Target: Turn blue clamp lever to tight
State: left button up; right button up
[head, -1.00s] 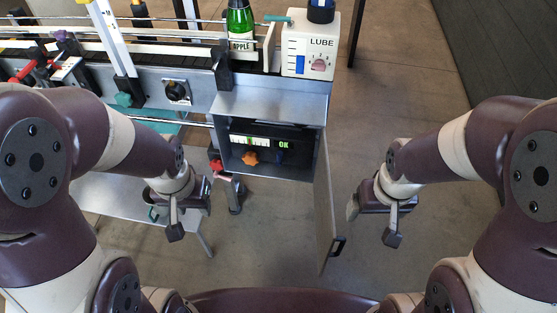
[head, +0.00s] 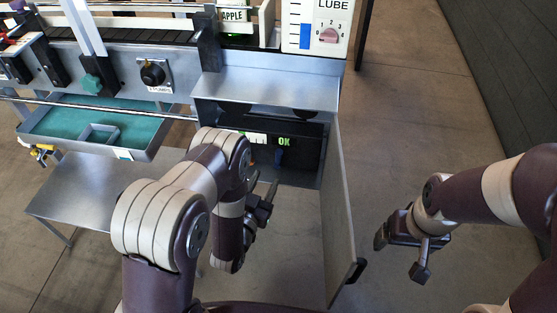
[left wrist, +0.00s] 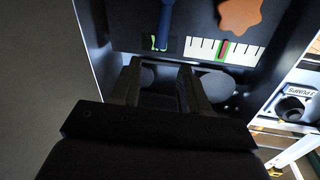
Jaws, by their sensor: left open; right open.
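The blue clamp lever (head: 279,157) is inside the open grey box, under the green OK display. It also shows in the left wrist view (left wrist: 166,20) at the top, beside an orange knob (left wrist: 240,14). My left gripper (head: 266,190) is open and empty at the front of the box, just below the lever. In the left wrist view its two fingers (left wrist: 160,76) are parted, with the lever beyond their tips and apart from them. My left arm hides most of the orange knob in the head view. My right gripper (head: 403,248) is open and empty, right of the box door.
The box door (head: 338,215) hangs open between my two grippers. A white scale with red and green marks (left wrist: 225,50) lies near the lever. A teal-lined tray (head: 60,125) is on the left. The LUBE unit (head: 318,25) stands above the box.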

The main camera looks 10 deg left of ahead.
aim_at(278, 156)
pick_arm(q)
jog(key=w, duration=0.3)
jog(key=w+d, duration=0.1)
jog(key=w, duration=0.4)
jog(key=shift+w+d+b, duration=0.3)
jog(key=shift+b, duration=0.05)
grip_shut()
